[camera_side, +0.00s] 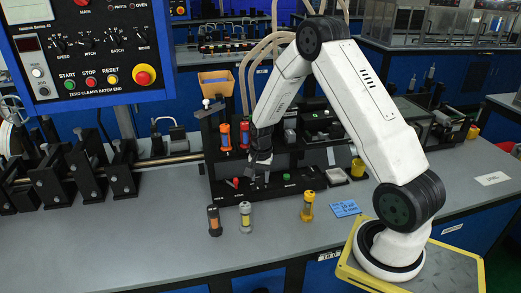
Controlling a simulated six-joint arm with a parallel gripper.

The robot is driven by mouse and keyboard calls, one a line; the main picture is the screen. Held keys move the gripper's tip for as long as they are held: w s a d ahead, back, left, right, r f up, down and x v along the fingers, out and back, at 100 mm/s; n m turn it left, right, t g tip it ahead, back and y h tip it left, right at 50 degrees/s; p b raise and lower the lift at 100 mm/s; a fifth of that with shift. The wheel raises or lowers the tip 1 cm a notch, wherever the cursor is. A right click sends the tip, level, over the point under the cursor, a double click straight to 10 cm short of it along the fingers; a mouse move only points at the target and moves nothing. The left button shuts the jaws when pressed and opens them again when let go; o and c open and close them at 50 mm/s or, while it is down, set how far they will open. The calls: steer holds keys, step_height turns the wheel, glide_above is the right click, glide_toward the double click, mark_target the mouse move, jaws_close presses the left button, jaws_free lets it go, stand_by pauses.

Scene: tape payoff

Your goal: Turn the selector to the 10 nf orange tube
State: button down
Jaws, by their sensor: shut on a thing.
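My gripper (257,176) points down at the low front panel of the black fixture (300,186). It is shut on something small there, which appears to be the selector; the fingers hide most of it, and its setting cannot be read. On the table in front stand a dark tube with an orange band (213,221) and a grey-yellow tube (245,217). Tube labels are too small to read.
A red knob (236,183) and a green button (286,177) flank my gripper. A control panel (90,50) hangs at upper left. The front table is mostly clear.

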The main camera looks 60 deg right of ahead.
mark_target(261, 177)
steer(key=shift+n, duration=0.3)
steer(key=n, duration=1.1)
stand_by(0.4)
steer(key=shift+c, duration=1.3)
jaws_free()
steer(key=shift+r, duration=0.1)
steer(key=shift+r, duration=3.8)
